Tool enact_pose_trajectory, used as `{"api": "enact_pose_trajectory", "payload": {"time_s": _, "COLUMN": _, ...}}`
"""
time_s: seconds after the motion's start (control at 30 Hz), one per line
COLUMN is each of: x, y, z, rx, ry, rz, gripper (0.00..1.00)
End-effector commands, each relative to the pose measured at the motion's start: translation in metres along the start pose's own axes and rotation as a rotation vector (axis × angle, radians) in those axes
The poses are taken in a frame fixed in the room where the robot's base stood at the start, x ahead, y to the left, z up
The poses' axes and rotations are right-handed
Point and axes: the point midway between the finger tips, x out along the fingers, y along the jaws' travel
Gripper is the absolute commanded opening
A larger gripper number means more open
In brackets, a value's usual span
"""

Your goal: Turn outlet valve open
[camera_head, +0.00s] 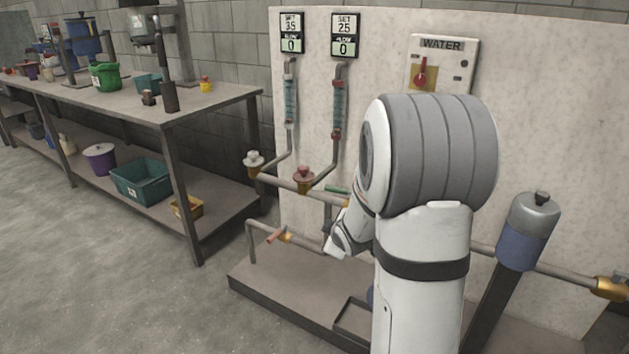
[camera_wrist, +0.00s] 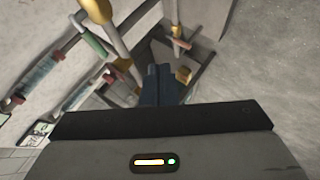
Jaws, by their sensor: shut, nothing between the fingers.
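A small valve with an orange-red lever (camera_head: 275,236) sits on the low pipe whose end bends down to the platform. The lever lies across the pipe. It also shows near the top centre of the wrist view (camera_wrist: 181,43). A second valve has a green lever (camera_head: 337,190) on the pipe above, and this lever shows at upper left in the wrist view (camera_wrist: 90,38). No label marks either as the outlet. My gripper (camera_head: 336,247) is right of the orange-red lever. In the wrist view its dark fingers (camera_wrist: 160,72) are together and empty, apart from both levers.
Two flow meters (camera_head: 290,95) and a WATER switch box (camera_head: 441,62) are on the panel. A white knob (camera_head: 254,160) and a red knob (camera_head: 304,176) stand on the pipe below. A loaded workbench (camera_head: 205,100) is at left. The floor (camera_head: 90,270) is clear.

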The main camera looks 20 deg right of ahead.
Motion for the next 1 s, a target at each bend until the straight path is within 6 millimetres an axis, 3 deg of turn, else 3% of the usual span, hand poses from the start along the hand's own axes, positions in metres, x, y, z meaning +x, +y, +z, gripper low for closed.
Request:
{"api": "enact_pose_trajectory", "payload": {"time_s": 0.1, "x": 0.025, "y": 0.035, "z": 0.006, "rx": -0.171, "ry": 0.117, "rz": 0.113, "gripper": 0.00}}
{"api": "enact_pose_trajectory", "payload": {"time_s": 0.3, "x": 0.045, "y": 0.064, "z": 0.016, "rx": -0.400, "ry": 0.286, "rz": 0.304, "gripper": 0.00}}
{"api": "enact_pose_trajectory", "payload": {"time_s": 0.67, "x": 0.056, "y": 0.075, "z": 0.019, "rx": -0.519, "ry": 0.383, "rz": 0.440, "gripper": 0.00}}
{"api": "enact_pose_trajectory", "payload": {"time_s": 1.0, "x": 0.113, "y": 0.095, "z": -0.011, "rx": -0.518, "ry": 0.383, "rz": 0.440, "gripper": 0.00}}
